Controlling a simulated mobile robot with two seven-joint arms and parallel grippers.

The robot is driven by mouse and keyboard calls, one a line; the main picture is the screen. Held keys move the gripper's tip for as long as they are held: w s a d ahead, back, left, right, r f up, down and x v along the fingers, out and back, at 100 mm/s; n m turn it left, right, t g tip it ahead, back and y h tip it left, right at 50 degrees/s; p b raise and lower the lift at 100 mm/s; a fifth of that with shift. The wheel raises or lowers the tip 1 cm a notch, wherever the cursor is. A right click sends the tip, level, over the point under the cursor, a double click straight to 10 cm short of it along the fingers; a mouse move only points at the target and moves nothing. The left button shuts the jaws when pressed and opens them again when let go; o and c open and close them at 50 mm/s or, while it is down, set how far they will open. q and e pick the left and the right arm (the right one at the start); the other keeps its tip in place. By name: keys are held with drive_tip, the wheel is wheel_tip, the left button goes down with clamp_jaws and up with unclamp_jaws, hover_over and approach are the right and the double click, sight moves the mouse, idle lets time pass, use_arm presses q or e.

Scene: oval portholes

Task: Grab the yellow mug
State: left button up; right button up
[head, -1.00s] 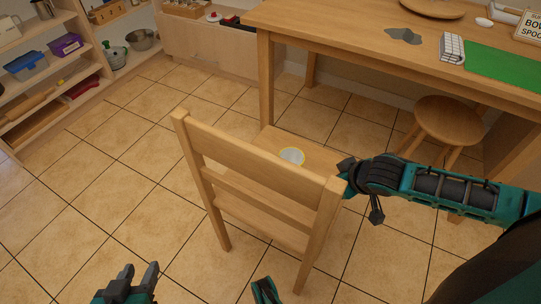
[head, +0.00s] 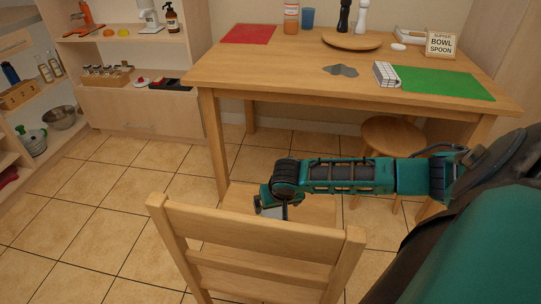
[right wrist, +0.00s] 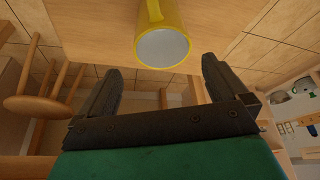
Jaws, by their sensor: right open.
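The yellow mug (right wrist: 163,40) shows in the right wrist view with its open mouth and white inside facing the camera. Its handle is at the top, and it is on the wooden chair seat (right wrist: 95,25). My right gripper (right wrist: 161,66) is open and empty, its two fingers spread to either side just short of the mug. In the head view, my right gripper (head: 272,208) is over the seat behind the chair's backrest. The mug cannot be made out there. My left gripper is out of view.
The wooden chair (head: 250,230) has its backrest towards me. Beyond it stands a table (head: 290,75) with a green mat (head: 440,83), a red mat (head: 249,34) and a round board (head: 352,41). A stool (head: 393,137) is partly under the table. Tiled floor is clear at left.

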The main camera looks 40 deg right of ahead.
sight(272, 214)
drive_tip(key=b+x, duration=0.1)
drive_tip(key=x, duration=0.2)
drive_tip(key=b+x, duration=0.1)
drive_tip(key=x, duration=0.1)
drive_tip(key=b+x, duration=0.2)
drive_tip(key=x, duration=0.1)
drive_tip(key=shift+a+f, duration=0.3)
drive_tip(key=shift+f, duration=0.25)
drive_tip(key=c, duration=0.3)
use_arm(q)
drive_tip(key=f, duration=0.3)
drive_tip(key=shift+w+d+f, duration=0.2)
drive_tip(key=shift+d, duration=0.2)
use_arm(e)
drive_tip(key=c, duration=0.7)
